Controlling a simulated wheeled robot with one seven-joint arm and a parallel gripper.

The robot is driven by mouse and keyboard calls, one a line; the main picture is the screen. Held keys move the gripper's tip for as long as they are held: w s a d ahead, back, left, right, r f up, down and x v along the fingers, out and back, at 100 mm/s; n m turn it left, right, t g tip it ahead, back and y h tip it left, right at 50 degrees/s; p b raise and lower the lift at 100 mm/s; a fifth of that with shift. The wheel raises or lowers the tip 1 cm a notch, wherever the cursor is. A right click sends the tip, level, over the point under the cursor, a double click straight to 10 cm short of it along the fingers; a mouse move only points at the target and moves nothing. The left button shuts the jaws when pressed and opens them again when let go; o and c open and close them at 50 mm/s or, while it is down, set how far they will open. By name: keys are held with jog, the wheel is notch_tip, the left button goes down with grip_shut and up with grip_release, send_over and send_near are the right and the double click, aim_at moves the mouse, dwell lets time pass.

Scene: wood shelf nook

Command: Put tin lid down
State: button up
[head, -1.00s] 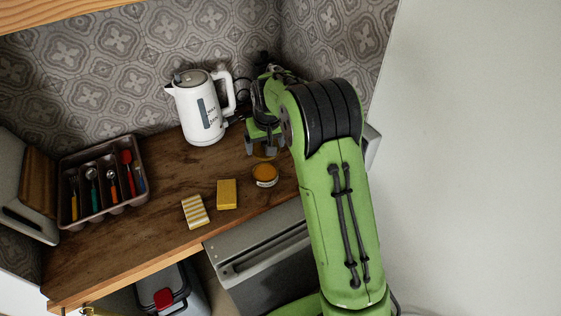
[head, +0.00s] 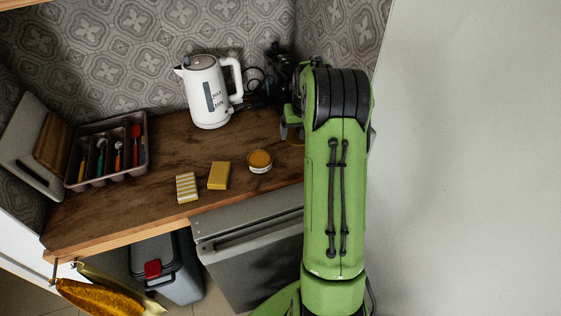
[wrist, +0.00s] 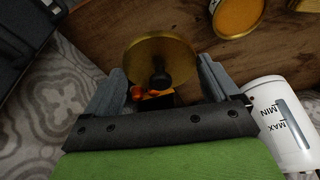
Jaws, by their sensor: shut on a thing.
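The tin lid (wrist: 150,50) is a round gold disc with a black knob, seen in the wrist view between the two grey fingers of my gripper (wrist: 160,66). My gripper is shut on it. The lid looks held over the wooden counter; its height cannot be told. In the head view my arm hides most of the gripper and lid. The open tin (head: 260,161), with orange contents, stands on the counter to the left of my gripper. It also shows at the top of the wrist view (wrist: 238,17).
A white kettle (head: 207,92) stands behind the tin by the tiled wall. A yellow block (head: 219,176) and a striped block (head: 187,187) lie left of the tin. A cutlery tray (head: 107,150) is at the far left. Bare counter lies between tray and kettle.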

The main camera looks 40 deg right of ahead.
aim_at(300, 141)
notch_tip(300, 141, down, 10)
jog(key=shift+b, duration=0.55)
jog(key=shift+f, duration=0.1)
jog(key=o, duration=0.8)
jog(key=p+v, duration=0.1)
jog(key=v, duration=1.1)
jog(key=shift+w+a, duration=0.1)
jog(key=s+a+r+n, duration=0.1)
jog(key=s+a+r, duration=0.1)
jog(key=a+r, duration=0.3)
jog(key=s+a+r+n+t, duration=0.1)
jog(key=s+a+r, duration=0.25)
jog(key=a, duration=0.35)
jog(key=s+a+r+n, duration=0.1)
jog(key=s+a+r, duration=0.1)
jog(key=a+r, duration=0.4)
jog(key=s+a+n, duration=0.1)
jog(key=s+a, duration=0.2)
jog(key=s, duration=0.2)
jog(key=s+a+f+t+y, duration=0.1)
jog(key=s+a, duration=0.3)
jog(key=s, duration=0.1)
jog(key=s+a+n, duration=0.1)
jog(key=s+a, duration=0.2)
jog(key=s, duration=0.2)
jog(key=shift+s+a+f+n+t, duration=0.2)
jog(key=shift+a+f+n+t, duration=0.1)
jog(key=shift+t, duration=0.1)
